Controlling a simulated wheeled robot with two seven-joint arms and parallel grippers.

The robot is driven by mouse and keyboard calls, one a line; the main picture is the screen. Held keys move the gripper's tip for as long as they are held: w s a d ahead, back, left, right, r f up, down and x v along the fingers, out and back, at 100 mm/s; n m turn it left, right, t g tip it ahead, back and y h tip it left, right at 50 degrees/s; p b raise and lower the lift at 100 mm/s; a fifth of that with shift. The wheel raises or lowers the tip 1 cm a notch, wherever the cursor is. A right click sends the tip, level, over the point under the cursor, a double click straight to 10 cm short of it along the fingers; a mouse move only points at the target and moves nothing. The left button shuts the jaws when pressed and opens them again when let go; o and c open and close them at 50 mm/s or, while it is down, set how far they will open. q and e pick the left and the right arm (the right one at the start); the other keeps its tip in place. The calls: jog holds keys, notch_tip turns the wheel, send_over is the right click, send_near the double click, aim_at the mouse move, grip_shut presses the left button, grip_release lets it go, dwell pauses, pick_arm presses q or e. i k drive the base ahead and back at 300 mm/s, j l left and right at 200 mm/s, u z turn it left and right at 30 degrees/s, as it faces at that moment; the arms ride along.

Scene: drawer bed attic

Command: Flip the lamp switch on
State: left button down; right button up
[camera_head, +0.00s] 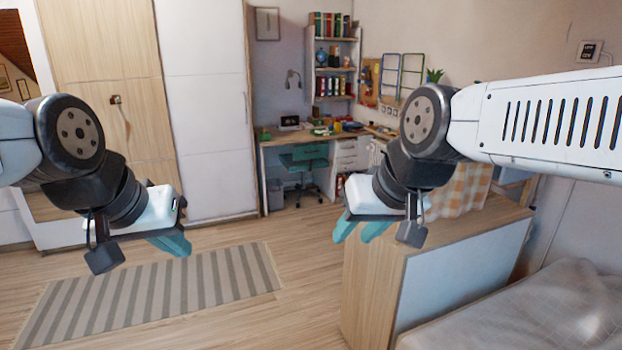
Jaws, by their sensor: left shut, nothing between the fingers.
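A small switch plate with a dark panel (590,51) is on the wall at the upper right; I cannot tell whether it is the lamp switch or how it is set. My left gripper (173,245) is shut and empty, in the air above the striped rug's far side. My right gripper (360,230) is open and empty, in the air near the wooden cabinet's left edge. Both grippers are well apart from the wall plate and the lamp.
A wooden cabinet (448,232) stands below my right arm, with a bed (530,312) at the lower right. A striped rug (150,296) lies on the floor. A tall wardrobe (205,110) stands at the left, a desk (300,139) with a chair (305,158) at the back.

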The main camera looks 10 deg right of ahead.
aim_at(588, 49)
jog(key=i+j+u, duration=0.15)
jog(key=i, duration=0.85)
jog(key=i+j+u, duration=0.15)
jog(key=i, duration=0.9)
jog(key=i+z, duration=0.15)
jog(key=i, duration=0.45)
jog(key=i+j+z, duration=0.15)
jog(key=i, duration=0.4)
jog(key=i+j+z, duration=0.15)
jog(key=i, duration=0.45)
jog(key=i+l+z, duration=0.2)
jog(key=i+z, duration=0.15)
jog(key=z, duration=0.15)
jog(key=i+l+z, duration=0.1)
jog(key=i+z, duration=0.6)
jog(key=z, duration=0.25)
jog(key=i+j+z, duration=0.2)
jog(key=i+z, duration=0.15)
jog(key=z, duration=0.15)
jog(key=i+l+z, duration=0.2)
jog(key=z, duration=0.2)
jog(key=i+z, duration=0.85)
jog(key=i+j+z, duration=0.1)
jog(key=i+z, duration=0.3)
jog(key=i+j+z, duration=0.2)
jog(key=z, duration=0.2)
jog(key=i+j+z, duration=0.15)
jog(key=i+z, duration=0.15)
